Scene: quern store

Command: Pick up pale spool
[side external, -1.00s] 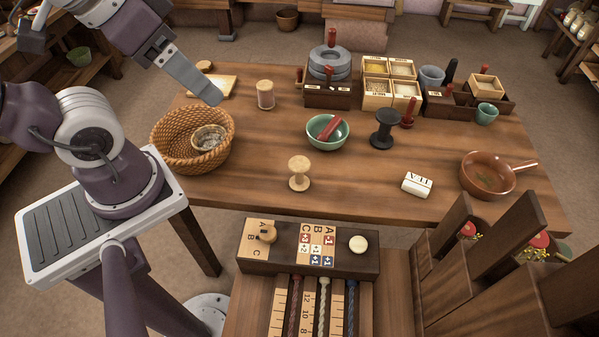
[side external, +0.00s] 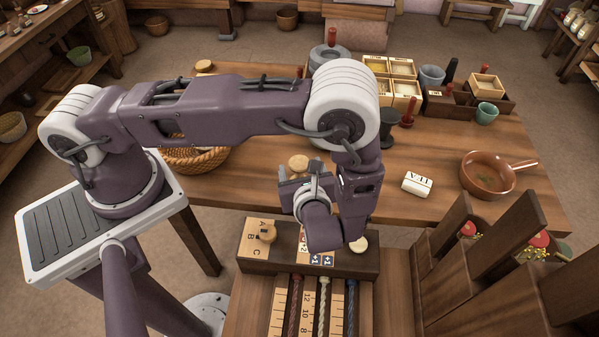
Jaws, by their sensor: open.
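The pale spool (side external: 299,162) stands on the wooden table. Only its round top shows; its lower part is hidden behind my gripper. My gripper (side external: 300,174) is open and reaches in from the front side of the table, with its fingers close to the spool. I cannot tell whether the fingers touch the spool or whether it is between them.
A wicker basket (side external: 195,160) is partly hidden under my arm. A black spool (side external: 388,130) stands right of my arm. A white marked block (side external: 417,183) and a brown pan (side external: 487,173) lie further right. A dark board (side external: 252,254) with lettered tiles is in front.

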